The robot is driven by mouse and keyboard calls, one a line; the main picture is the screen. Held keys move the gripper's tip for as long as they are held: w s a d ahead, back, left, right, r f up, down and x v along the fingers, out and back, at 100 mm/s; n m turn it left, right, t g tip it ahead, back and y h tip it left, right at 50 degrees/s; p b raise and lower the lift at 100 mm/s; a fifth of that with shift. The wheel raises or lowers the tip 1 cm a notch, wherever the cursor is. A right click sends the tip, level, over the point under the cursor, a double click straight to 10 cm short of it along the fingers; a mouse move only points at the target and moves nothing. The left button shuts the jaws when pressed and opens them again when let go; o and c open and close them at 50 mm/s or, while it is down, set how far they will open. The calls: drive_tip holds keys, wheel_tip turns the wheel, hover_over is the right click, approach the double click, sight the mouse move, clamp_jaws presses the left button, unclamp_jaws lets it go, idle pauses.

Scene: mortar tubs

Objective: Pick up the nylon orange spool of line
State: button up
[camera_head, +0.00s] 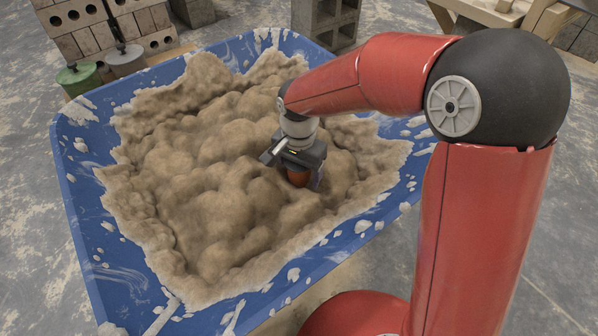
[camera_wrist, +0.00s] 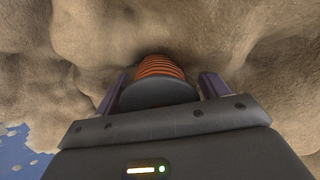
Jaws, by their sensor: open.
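The orange spool of line (camera_head: 298,178) sits on the sandy mortar inside the blue tub, mostly hidden under my gripper in the head view. In the wrist view the orange windings of the spool (camera_wrist: 161,68) show above its dark end disc. My gripper (camera_head: 300,183) is open and low over the mortar. In the wrist view its two fingers (camera_wrist: 162,88) stand on either side of the spool. A small gap shows on the right side; whether the left finger touches the spool I cannot tell.
The blue tub (camera_head: 78,232) holds lumpy mortar (camera_head: 215,185) heaped around the spool. Its rim is splashed with dried mortar. Bricks (camera_head: 100,28), green and grey weights (camera_head: 80,78), a concrete block (camera_head: 325,20) and a wooden stand (camera_head: 490,12) lie beyond the tub.

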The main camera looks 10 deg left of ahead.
drive_tip(key=c, duration=0.9)
